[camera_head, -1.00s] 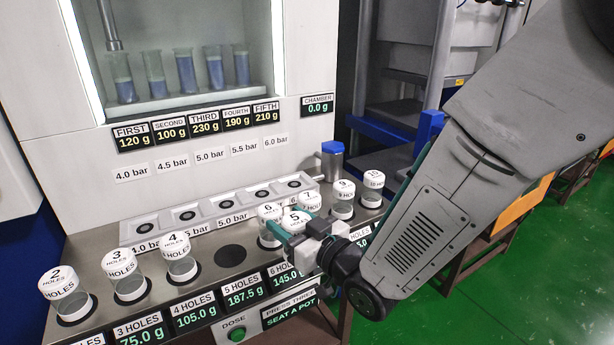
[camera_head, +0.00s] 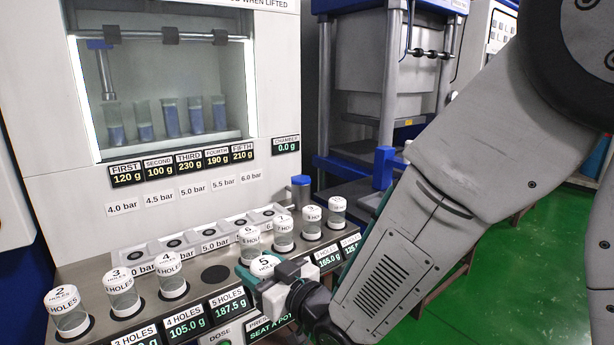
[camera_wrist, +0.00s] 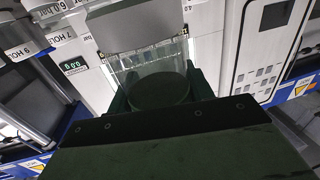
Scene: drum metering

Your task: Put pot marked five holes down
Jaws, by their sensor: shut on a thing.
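The pot marked 5 holes (camera_head: 264,264) has a white cap and is held in my gripper (camera_head: 258,278) in the head view. It is in front of the pot marked 6 (camera_head: 249,238) and to the right of a bare dark round seat (camera_head: 215,274) between the 4-hole pot (camera_head: 171,276) and pot 6. The held pot's lower part is hidden by my gripper. In the wrist view, dark green fingers close on both sides of a clear pot with a dark round end (camera_wrist: 160,88).
Other capped pots stand in a row on the steel bench, including pots 2 (camera_head: 68,312), 3 (camera_head: 121,293) and 7 (camera_head: 284,234). A pressure-marked rail (camera_head: 190,240) runs behind them. Weight displays (camera_head: 187,322) line the front edge.

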